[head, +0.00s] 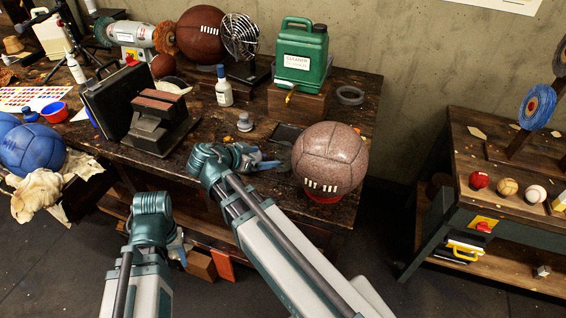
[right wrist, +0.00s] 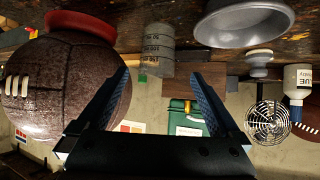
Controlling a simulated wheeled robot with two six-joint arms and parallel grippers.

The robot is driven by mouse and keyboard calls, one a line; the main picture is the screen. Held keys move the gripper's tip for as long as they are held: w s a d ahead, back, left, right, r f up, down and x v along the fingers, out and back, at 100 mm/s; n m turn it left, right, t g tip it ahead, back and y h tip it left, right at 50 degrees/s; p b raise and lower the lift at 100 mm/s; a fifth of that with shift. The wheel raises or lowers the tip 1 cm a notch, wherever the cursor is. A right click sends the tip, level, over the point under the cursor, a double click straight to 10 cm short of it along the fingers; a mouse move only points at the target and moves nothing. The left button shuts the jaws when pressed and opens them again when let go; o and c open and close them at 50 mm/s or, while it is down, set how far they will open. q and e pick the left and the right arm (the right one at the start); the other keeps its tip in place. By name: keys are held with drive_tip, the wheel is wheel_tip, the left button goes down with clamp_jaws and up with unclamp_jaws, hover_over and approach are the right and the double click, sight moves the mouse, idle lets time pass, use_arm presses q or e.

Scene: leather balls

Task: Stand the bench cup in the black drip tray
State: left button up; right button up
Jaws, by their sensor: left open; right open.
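The black drip tray (head: 285,133) is a dark flat rectangle on the bench, left of the brown ball and behind my right gripper. A round grey metal vessel (right wrist: 245,25), which looks like the bench cup, shows close up at the top of the upside-down right wrist view, cut off by the edge. I cannot tell its pose, and my right gripper mostly hides it in the head view. My right gripper (head: 264,161) is open and empty low over the bench; its fingers also show in the right wrist view (right wrist: 165,100). My left gripper (head: 180,248) is open, below the bench's front edge.
A brown ball (head: 330,158) on a red ring (head: 323,197) stands just right of my right gripper. A green cleaner can (head: 301,58) on a wooden block, a grey ring (head: 350,95), a white bottle (head: 223,87) and a fan (head: 241,40) stand behind. A dark stand (head: 158,120) is left.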

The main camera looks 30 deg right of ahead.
sight(276, 157)
drive_tip(key=b+x, duration=0.4)
drive_tip(key=x, duration=0.4)
drive_tip(key=shift+a+f, duration=0.1)
drive_tip(key=shift+d+b, duration=0.3)
drive_tip(key=shift+b, duration=0.05)
drive_tip(key=shift+f, duration=0.1)
drive_tip(key=b+x, duration=0.3)
drive_tip(key=x, duration=0.2)
drive_tip(key=shift+d, duration=0.25)
drive_tip(key=shift+s, duration=0.1)
drive_tip(key=c, duration=1.4)
drive_tip(key=shift+c, duration=0.2)
drive_tip(key=shift+r, duration=0.2)
